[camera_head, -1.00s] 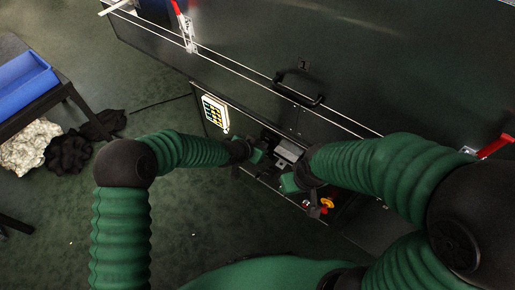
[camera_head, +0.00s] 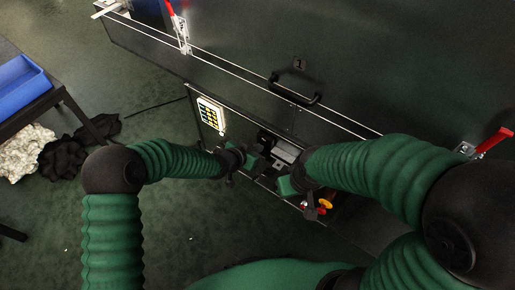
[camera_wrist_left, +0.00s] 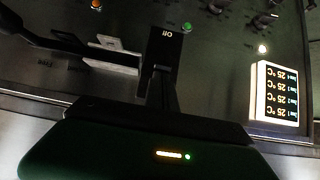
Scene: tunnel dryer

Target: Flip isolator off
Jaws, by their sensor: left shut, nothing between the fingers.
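My left gripper (camera_head: 257,163) is shut and empty, close in front of the control panel (camera_head: 207,135). In the left wrist view its dark fingers (camera_wrist_left: 161,82) reach up to a black part (camera_wrist_left: 166,46) with small white lettering, which I cannot read for sure. Whether they touch cannot be told. The isolator cannot be made out for certain; a grey box (camera_head: 287,151) on the panel lies between my two grippers and is partly hidden.
A lit temperature display (camera_wrist_left: 276,92) is on the panel, also in the head view (camera_head: 211,114). Red and yellow controls (camera_head: 325,203) sit below my right gripper. A black handle (camera_head: 297,88) and red levers (camera_head: 494,141) are on the dryer. A blue bin (camera_head: 22,85) stands far left.

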